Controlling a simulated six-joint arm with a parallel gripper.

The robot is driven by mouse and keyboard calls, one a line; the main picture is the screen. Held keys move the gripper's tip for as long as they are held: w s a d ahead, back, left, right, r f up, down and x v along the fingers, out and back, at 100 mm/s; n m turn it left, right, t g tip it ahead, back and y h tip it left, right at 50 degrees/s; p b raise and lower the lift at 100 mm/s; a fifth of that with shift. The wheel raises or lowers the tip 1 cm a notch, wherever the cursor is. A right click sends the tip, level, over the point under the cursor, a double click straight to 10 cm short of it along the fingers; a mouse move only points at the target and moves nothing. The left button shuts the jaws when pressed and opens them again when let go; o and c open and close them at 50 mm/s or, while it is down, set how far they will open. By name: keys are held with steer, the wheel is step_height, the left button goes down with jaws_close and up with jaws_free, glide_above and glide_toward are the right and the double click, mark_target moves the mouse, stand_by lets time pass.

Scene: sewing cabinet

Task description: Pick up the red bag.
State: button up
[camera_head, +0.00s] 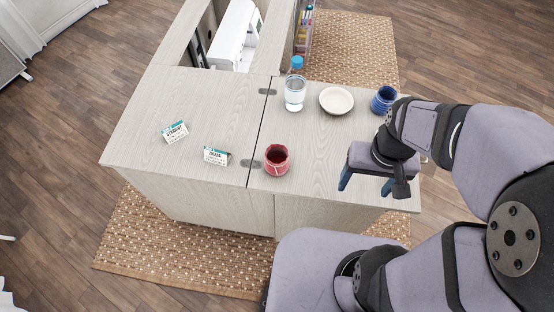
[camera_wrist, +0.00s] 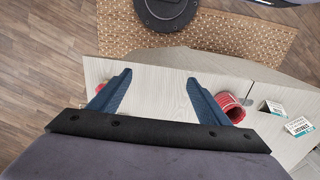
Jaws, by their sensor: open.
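The red bag (camera_head: 277,162), a small round open-topped container, stands upright on the pale wooden cabinet top near its front edge. In the wrist view the red bag (camera_wrist: 228,100) is just right of the right finger, which partly hides it. My gripper (camera_head: 367,185) is to the right of the bag, over the cabinet's front right part. Its two blue fingers are spread apart, with only bare wood between them in the wrist view (camera_wrist: 158,79).
A water bottle (camera_head: 294,90), a white bowl (camera_head: 336,100) and a blue container (camera_head: 384,99) stand behind. Two small labelled cards (camera_head: 175,132) (camera_head: 217,156) are to the left. A white sewing machine (camera_head: 235,38) sits at the back. Small red bits beside the left finger are unclear.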

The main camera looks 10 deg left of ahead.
step_height(320, 180, up, 5)
steer(key=n+t+h+b, duration=0.95)
steer(key=n+h, duration=0.35)
steer(key=n, duration=1.1)
glide_above(267, 159)
steer(key=s+d, duration=0.1)
steer(key=d, duration=0.1)
steer(key=f, duration=0.1)
steer(key=s+a+n+t+b, duration=0.1)
steer(key=s+a+n+t, duration=0.25)
steer(key=a, duration=0.35)
steer(key=shift+m+g, duration=0.5)
steer(key=shift+m, duration=0.05)
steer(key=f, duration=1.5)
steer(key=shift+w+d, duration=0.1)
steer(key=shift+d, duration=0.15)
steer(key=shift+r+p+x, duration=0.2)
steer(key=shift+p+x, duration=0.6)
steer(key=shift+x, duration=0.85)
steer(key=shift+r+p+x, duration=0.2)
steer(key=shift+p+x, duration=0.6)
steer(key=shift+x, duration=0.85)
steer(key=shift+w+d+f, duration=0.15)
steer(key=shift+w+d, duration=0.1)
steer(key=shift+d, duration=0.1)
steer(key=c, duration=1.2)
